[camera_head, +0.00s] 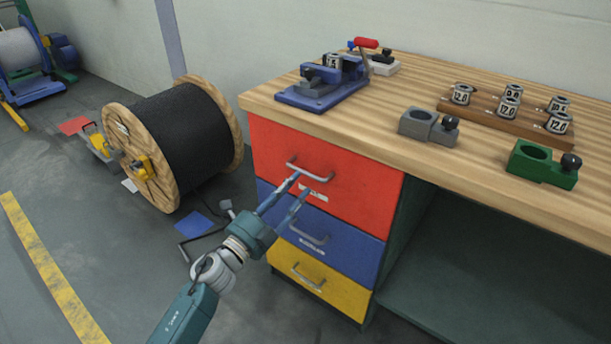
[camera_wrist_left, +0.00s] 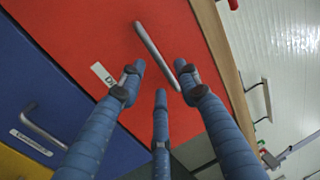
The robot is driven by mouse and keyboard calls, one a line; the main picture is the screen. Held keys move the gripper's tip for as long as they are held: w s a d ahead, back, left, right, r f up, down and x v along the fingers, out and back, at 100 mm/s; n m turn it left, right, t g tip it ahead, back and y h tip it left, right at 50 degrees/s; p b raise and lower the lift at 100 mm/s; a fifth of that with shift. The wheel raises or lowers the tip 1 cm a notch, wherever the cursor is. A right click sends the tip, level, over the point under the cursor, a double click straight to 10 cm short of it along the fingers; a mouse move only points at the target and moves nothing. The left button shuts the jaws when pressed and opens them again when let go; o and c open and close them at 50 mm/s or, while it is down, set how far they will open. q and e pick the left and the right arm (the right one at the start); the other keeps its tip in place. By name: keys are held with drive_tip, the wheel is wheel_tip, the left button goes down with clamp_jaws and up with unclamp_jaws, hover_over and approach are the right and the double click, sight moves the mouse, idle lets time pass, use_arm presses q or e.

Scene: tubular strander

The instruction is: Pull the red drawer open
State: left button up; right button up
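The red drawer (camera_head: 340,184) is the top one of three under the workbench, and its front looks flush with the cabinet. A grey bar handle (camera_head: 310,170) crosses its front above a small white label. My left gripper (camera_head: 302,184) is open, with its fingertips just in front of the drawer near the handle. In the left wrist view the fingers (camera_wrist_left: 160,80) are spread, and the lower end of the handle (camera_wrist_left: 152,46) lies between their tips. I cannot tell whether any finger touches it. My right gripper is not in view.
A blue drawer (camera_head: 325,236) and a yellow drawer (camera_head: 325,285) sit below. The wooden top (camera_head: 420,90) carries a blue fixture (camera_head: 325,88), a grey block, a green block and a rack of cylinders. A cable reel (camera_head: 185,140) stands left. The floor before the cabinet is mostly clear.

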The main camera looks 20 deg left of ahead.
sight(306, 174)
use_arm(q)
drive_tip(key=x, duration=0.5)
drive_tip(key=shift+w+d, duration=0.15)
drive_tip(key=shift+w, duration=0.25)
clamp_jaws()
